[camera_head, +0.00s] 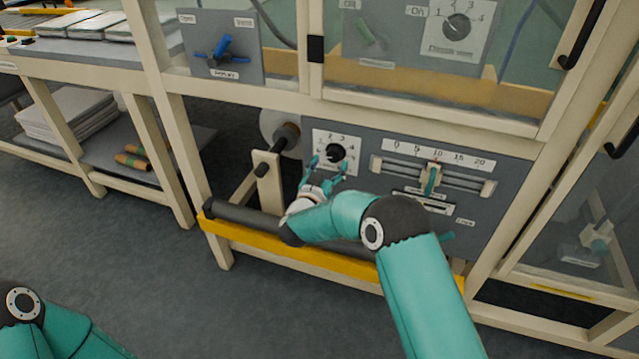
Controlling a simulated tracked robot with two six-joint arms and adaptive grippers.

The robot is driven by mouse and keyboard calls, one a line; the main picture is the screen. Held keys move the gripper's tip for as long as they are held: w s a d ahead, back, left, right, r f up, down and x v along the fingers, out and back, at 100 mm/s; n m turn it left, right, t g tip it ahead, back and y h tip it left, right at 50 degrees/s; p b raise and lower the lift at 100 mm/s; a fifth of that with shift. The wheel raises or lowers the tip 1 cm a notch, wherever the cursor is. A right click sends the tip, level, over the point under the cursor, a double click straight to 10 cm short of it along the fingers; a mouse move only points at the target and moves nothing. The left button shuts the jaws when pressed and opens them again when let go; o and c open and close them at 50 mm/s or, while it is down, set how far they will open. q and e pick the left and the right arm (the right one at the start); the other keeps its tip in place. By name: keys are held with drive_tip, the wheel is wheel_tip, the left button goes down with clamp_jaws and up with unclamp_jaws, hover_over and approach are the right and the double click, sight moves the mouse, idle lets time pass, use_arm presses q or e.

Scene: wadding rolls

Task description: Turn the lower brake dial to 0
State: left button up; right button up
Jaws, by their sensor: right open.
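The lower brake dial (336,151) is a black knob on a white numbered plate, set in the grey lower panel (375,137) of the machine. My right gripper (329,163) is open, with its two teal fingers in front of the dial's lower part, one on each side. I cannot tell whether the fingers touch the knob. The knob's exact pointer reading is too small to tell. Of my left arm, only a teal link shows at the bottom left corner; its gripper is out of view.
Right of the dial is a slider (430,180) with a 0 to 20 scale. A white roll on a spindle (287,135) sits left of the dial. A dark roller (240,216) and yellow bar (290,254) run below. Another dial (457,27) is behind the upper window.

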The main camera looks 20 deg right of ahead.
drive_tip(key=v, duration=0.9)
drive_tip(key=shift+w, duration=0.1)
